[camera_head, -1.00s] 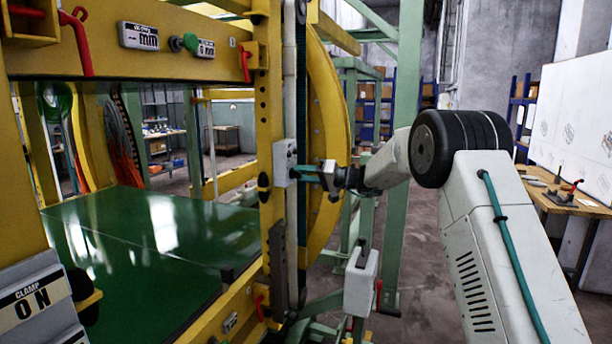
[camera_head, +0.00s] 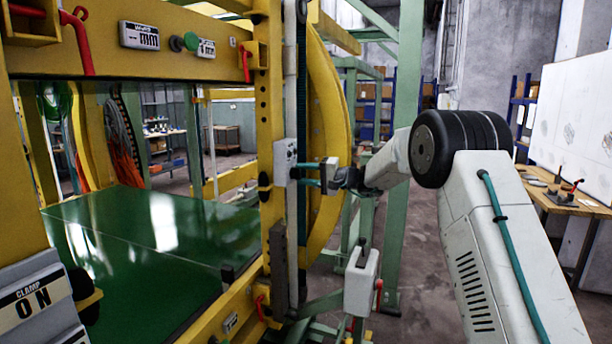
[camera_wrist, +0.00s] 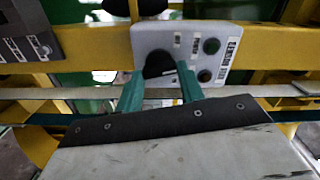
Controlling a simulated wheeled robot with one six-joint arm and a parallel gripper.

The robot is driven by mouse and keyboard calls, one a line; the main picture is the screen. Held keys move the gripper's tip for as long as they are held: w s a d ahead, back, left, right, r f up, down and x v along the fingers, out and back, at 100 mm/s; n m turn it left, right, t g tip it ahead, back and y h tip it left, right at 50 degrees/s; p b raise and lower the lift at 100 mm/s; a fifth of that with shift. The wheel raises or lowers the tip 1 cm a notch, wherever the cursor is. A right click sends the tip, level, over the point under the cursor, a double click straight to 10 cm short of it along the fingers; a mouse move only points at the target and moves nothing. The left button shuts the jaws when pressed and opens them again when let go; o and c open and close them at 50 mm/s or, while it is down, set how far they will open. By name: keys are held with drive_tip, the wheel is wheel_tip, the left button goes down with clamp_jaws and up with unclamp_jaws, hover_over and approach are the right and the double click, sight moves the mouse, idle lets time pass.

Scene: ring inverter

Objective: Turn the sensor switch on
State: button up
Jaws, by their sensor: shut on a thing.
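The sensor switch is a black round knob (camera_wrist: 158,64) on a pale grey control box (camera_wrist: 208,42), seen in the wrist view. The box also has a dark green button, a dark button and small labels. My gripper (camera_wrist: 160,74) has its teal fingers on both sides of the knob and is shut on it. The fingertips cover part of the knob's sides. In the head view, the box (camera_head: 284,157) is fixed to the yellow frame's upright, and my gripper (camera_head: 306,182) reaches it from the right. The knob is too small to make out there.
The yellow machine frame (camera_head: 264,110) and its curved yellow ring (camera_head: 328,120) stand close around my gripper. A green table (camera_head: 150,235) lies to the left. A pale box with a handle (camera_head: 361,283) hangs below my wrist. Open floor shows at right.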

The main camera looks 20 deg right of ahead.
drive_tip(key=m, duration=1)
drive_tip(key=shift+f, duration=0.35)
drive_tip(key=shift+m, duration=0.3)
drive_tip(key=o, duration=1)
drive_tip(key=shift+s, duration=0.1)
drive_tip(key=shift+r, duration=0.1)
drive_tip(key=v, duration=0.7)
drive_tip(key=shift+s+d, duration=0.25)
drive_tip(key=shift+d, duration=0.05)
